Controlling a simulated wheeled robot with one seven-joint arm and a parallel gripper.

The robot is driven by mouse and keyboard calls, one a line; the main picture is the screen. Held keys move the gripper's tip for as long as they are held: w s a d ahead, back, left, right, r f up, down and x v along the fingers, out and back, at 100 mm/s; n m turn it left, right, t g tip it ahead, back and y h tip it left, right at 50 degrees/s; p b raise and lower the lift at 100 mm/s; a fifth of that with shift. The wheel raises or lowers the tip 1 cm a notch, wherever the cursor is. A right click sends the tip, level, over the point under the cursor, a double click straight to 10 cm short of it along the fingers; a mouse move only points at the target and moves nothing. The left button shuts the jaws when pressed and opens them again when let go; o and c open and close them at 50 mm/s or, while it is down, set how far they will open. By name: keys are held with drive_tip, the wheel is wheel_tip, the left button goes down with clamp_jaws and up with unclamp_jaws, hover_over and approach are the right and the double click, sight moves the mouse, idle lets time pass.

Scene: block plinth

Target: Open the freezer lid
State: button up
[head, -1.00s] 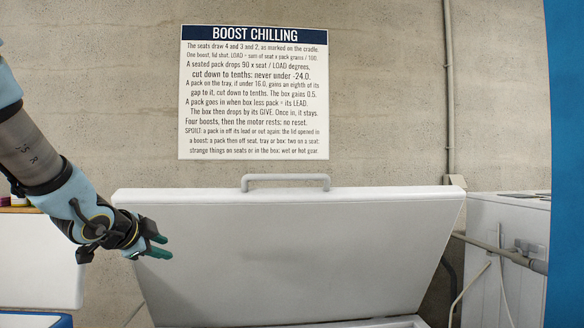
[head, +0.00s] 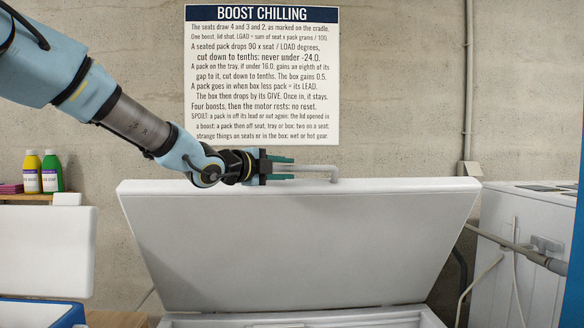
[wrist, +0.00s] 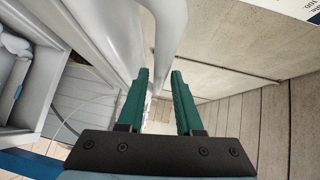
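The white freezer lid (head: 300,240) stands raised and leaning back, its inner face towards me. Its pale bar handle (head: 333,172) is on the top edge. My gripper (head: 294,169) is at the left part of the handle, its two green fingers pointing right, apart above and below the bar's line. In the wrist view, my gripper (wrist: 160,78) has its fingers apart, with the handle (wrist: 166,35) running down towards the gap between them. I cannot tell whether either finger touches it. The freezer body's rim (head: 190,321) shows at the bottom edge.
A sign (head: 262,75) hangs on the concrete wall behind. A blue box with a raised white lid (head: 45,250) stands left, below yellow and green bottles (head: 42,172).

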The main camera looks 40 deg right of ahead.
drive_tip(key=shift+w+d+f, duration=0.15)
drive_tip(key=shift+d, duration=1.15)
drive_tip(key=shift+c, duration=0.2)
clamp_jaws()
